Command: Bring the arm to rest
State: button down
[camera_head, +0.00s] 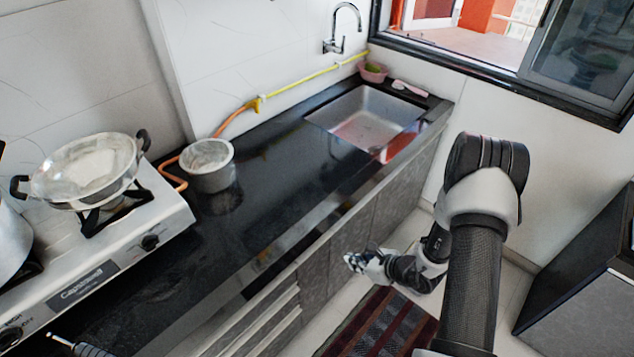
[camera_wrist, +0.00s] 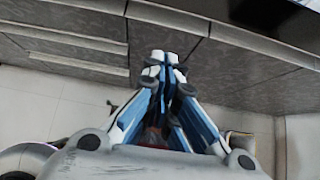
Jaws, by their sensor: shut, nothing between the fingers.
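My gripper (camera_head: 354,263) is in front of the cabinets under the counter, below the counter's edge, with my arm bent down from the right. In the wrist view my gripper (camera_wrist: 163,58) has its fingertips together, with nothing between them. The fingers point toward the grey cabinet fronts (camera_wrist: 225,65). I cannot tell how far the fingertips are from the cabinet.
The black counter (camera_head: 290,170) bears a grey pot (camera_head: 209,168) beside a gas stove (camera_head: 150,215) with a pan (camera_head: 85,170). A steel sink (camera_head: 365,115) is at the far end. A striped mat (camera_head: 380,325) lies on the floor. A dark cabinet (camera_head: 585,265) stands at right.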

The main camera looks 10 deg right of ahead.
jog(key=w+a+r+n+g+y, duration=0.1)
jog(key=a+r+n, duration=0.3)
jog(key=r, duration=0.4)
jog(key=a+r+n+g+y, duration=0.15)
jog(key=a+r+n, duration=0.25)
jog(key=r, duration=0.4)
jog(key=s+a+r+n+g, duration=0.1)
jog(key=s+a+r+n, duration=0.25)
jog(key=r, duration=0.25)
jog(key=s+a+r+n+g, duration=0.1)
jog(key=s+a+r+n, duration=0.15)
jog(key=r+n, duration=0.2)
jog(key=s+r+n+g+h, duration=0.1)
jog(key=s+r+n+h, duration=0.2)
jog(key=s+r+n, duration=0.65)
jog(key=s+d+r+n+t+h, duration=0.2)
jog(key=s+d+r+n+h, duration=0.1)
jog(key=s+d+h, duration=0.2)
jog(key=shift+s+d+r, duration=0.3)
jog(key=shift+s+d, duration=0.95)
jog(key=shift+s, duration=1)
